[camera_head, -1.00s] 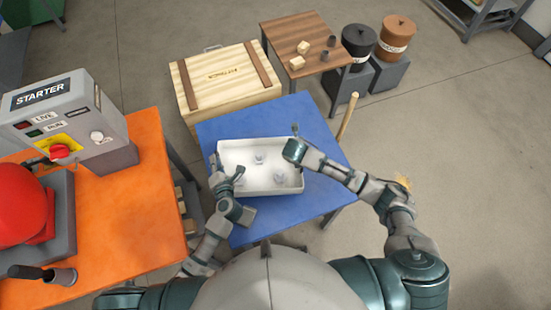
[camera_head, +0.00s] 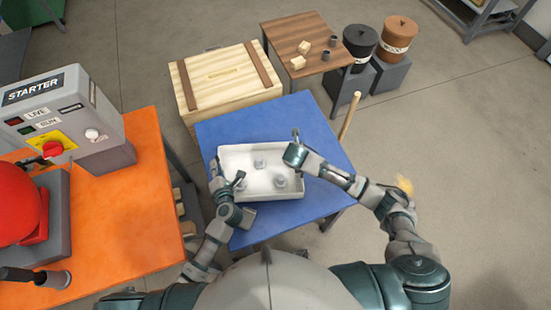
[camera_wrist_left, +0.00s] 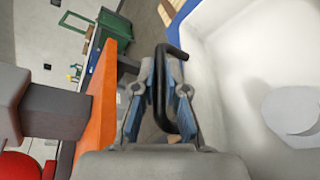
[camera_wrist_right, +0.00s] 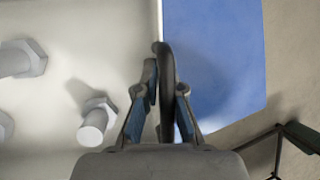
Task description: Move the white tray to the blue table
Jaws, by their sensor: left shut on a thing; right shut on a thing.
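The white tray (camera_head: 232,158) is over the blue table (camera_head: 240,118), with several grey bolts in it; one bolt (camera_wrist_right: 95,118) shows close in the right wrist view. I cannot tell whether the tray rests on the table or hangs just above it. My left gripper (camera_head: 222,180) is at the tray's left end, shut on a dark handle (camera_wrist_left: 162,85) in the left wrist view. My right gripper (camera_head: 297,148) is at the tray's right end, shut on the other dark handle (camera_wrist_right: 167,80).
An orange table (camera_head: 140,220) with a grey starter box (camera_head: 70,120) stands at the left. A wooden crate (camera_head: 225,75) and a brown table (camera_head: 305,35) stand behind the blue table. A wooden stick (camera_head: 350,115) rises beside its right edge. Bare blue surface lies behind and right of the tray.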

